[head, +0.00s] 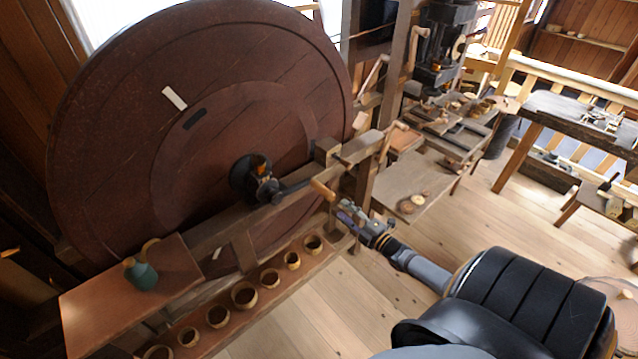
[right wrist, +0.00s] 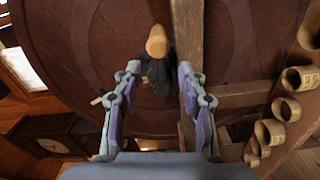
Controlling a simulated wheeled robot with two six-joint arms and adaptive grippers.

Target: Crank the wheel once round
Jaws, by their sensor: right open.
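The large dark-red wooden wheel (head: 120,130) stands upright at the left in the head view, and its boards fill the back of the right wrist view (right wrist: 90,40). A black crank (head: 290,188) runs from the hub to a pale wooden handle (head: 322,190). In the right wrist view the handle (right wrist: 156,42) points toward me, just beyond and between the fingertips. My right gripper (head: 350,216) is open and empty, a little to the lower right of the handle in the head view, apart from it. My left gripper is not in view.
A wooden beam (head: 225,228) runs in front of the wheel. Below it is a rack (head: 325,250) with several round wooden cups. A teal jug (head: 141,274) stands on a board at lower left. Workbenches (head: 575,118) are at right, with open floor (head: 480,215) between.

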